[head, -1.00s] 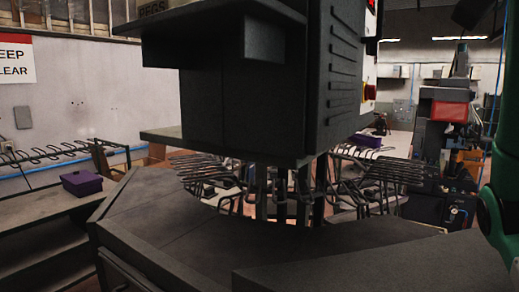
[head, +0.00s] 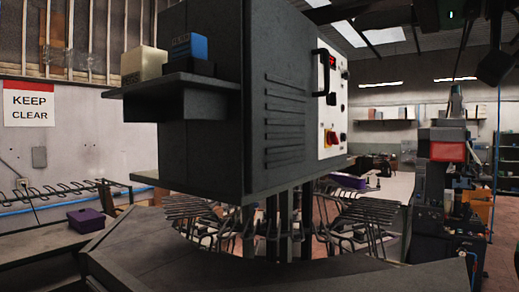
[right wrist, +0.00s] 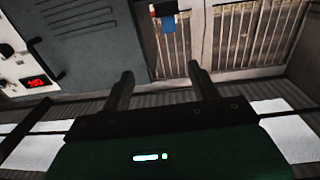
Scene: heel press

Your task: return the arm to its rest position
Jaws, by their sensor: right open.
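My right gripper (head: 352,12) is high at the top right of the head view, partly cut off by the upper edge. Its green body with a small light shows there, right of the press (head: 285,95). In the right wrist view the two dark fingers of my right gripper (right wrist: 160,70) stand apart with nothing between them. The gripper is open and empty. The green forearm seen earlier at the right edge no longer shows. My left gripper is not in view.
The press has a control panel (head: 333,95) with a red display and a shelf (head: 180,84) bearing a cream box and a blue box. Wire racks (head: 355,220) stand below it. Purple bins (head: 85,219) sit on benches. A red-fronted machine (head: 447,152) stands right.

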